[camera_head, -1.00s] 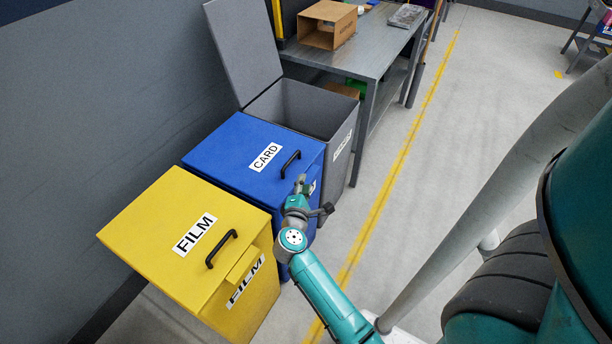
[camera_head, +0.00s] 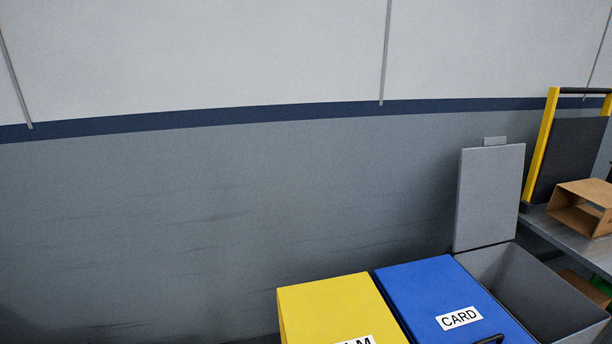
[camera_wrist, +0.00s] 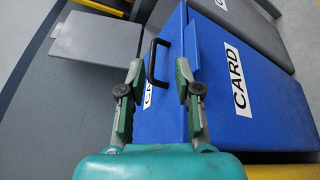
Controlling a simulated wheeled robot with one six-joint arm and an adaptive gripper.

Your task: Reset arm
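My gripper (camera_wrist: 158,70) shows in the wrist view with its two fingers apart and nothing held between them. The black handle (camera_wrist: 150,62) of the blue CARD bin (camera_wrist: 262,112) appears between and beyond the fingertips; I cannot tell whether they touch it. In the head view my arm and gripper are out of frame. The blue bin's lid (camera_head: 425,290) is shut there.
The yellow bin (camera_head: 330,305) is shut, left of the blue one. The grey bin (camera_head: 482,275) stands open, its lid (camera_head: 488,200) upright near the wall (camera_head: 200,220). A cardboard box (camera_head: 585,205) sits on a metal table (camera_head: 575,240) at right.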

